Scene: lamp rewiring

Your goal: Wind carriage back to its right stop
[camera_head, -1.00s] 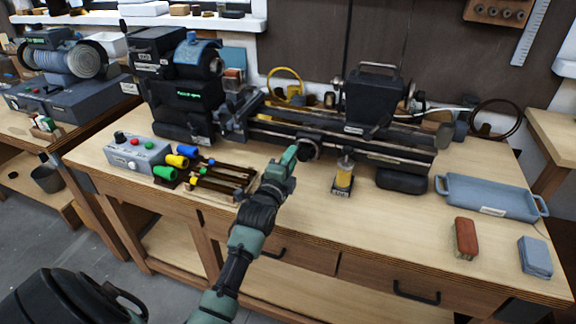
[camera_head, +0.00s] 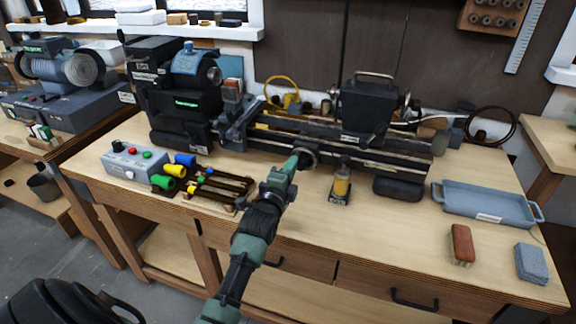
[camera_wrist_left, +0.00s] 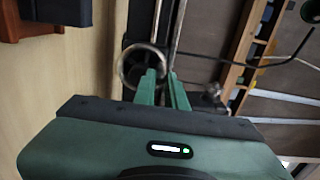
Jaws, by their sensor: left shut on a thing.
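The lathe-like machine with a long bed (camera_head: 370,155) stands at the back of the bench. A dark block with a top handle (camera_head: 370,108) sits on the right half of the bed; I cannot tell for sure whether it is the carriage. A small round handwheel (camera_head: 308,157) is on the bed's front, and shows as a ring in the left wrist view (camera_wrist_left: 128,68). My left gripper (camera_head: 301,160) reaches the handwheel from the front. Its green fingers (camera_wrist_left: 164,78) are shut at the wheel's rim; the exact contact is partly hidden. My right gripper is not in view.
A yellow oiler bottle (camera_head: 341,183) stands just right of my left gripper. A control box (camera_head: 135,160) and a rack of coloured handles (camera_head: 215,188) are to the left. A blue tray (camera_head: 487,203), a red-brown block (camera_head: 462,243) and a grey block (camera_head: 531,262) lie right.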

